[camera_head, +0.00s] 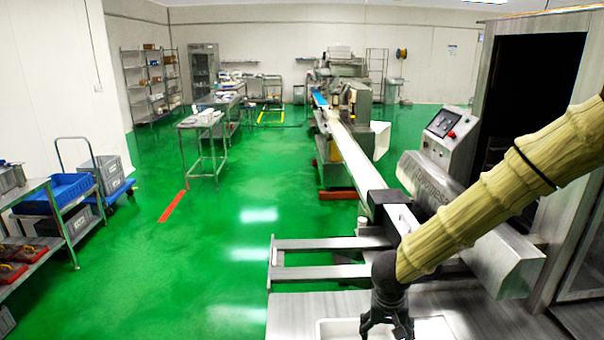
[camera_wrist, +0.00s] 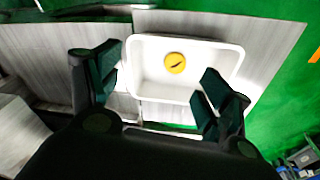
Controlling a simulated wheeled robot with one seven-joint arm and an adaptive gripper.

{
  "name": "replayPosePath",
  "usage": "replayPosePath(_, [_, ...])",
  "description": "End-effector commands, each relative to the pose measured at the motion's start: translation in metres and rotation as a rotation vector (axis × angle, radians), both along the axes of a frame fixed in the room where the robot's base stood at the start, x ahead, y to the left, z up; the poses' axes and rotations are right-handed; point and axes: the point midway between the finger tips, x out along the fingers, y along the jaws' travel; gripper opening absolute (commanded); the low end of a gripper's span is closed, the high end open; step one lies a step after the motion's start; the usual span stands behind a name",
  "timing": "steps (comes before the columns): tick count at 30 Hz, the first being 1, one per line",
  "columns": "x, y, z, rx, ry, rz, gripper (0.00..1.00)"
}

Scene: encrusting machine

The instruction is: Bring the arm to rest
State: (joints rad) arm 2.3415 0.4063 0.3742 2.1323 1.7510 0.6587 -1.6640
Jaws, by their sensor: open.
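My arm, in a tan sleeve, reaches in from the right of the head view. My gripper (camera_head: 388,328) points down at the bottom of that view, over a white tray (camera_head: 330,328) on a metal table. In the wrist view my gripper (camera_wrist: 152,92) has its two dark green fingers spread wide apart, with nothing between them. The white tray (camera_wrist: 236,62) lies below and beyond the fingers. A round yellow piece with a dark mark (camera_wrist: 175,63) lies in the tray, apart from the fingers.
The metal table (camera_head: 290,310) stands beside a long conveyor (camera_head: 355,155) and a machine with a control panel (camera_head: 442,124). A tall steel cabinet (camera_head: 575,215) is close to my arm on the right. A shelf cart (camera_head: 50,212) stands at left. The green floor (camera_head: 200,270) between is clear.

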Motion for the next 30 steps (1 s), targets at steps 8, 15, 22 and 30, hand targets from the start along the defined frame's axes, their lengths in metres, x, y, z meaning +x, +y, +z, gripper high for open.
replayPosePath(8, [-0.026,-0.019,-0.054,-0.089,-0.002,0.009,0.79])
replayPosePath(15, [-0.07,-0.04,-0.123,-0.17,-0.02,0.044,0.79])
replayPosePath(22, [-0.122,-0.049,-0.183,-0.181,-0.036,0.096,0.79])
replayPosePath(30, [-0.198,-0.044,-0.24,-0.108,-0.017,0.156,0.79])
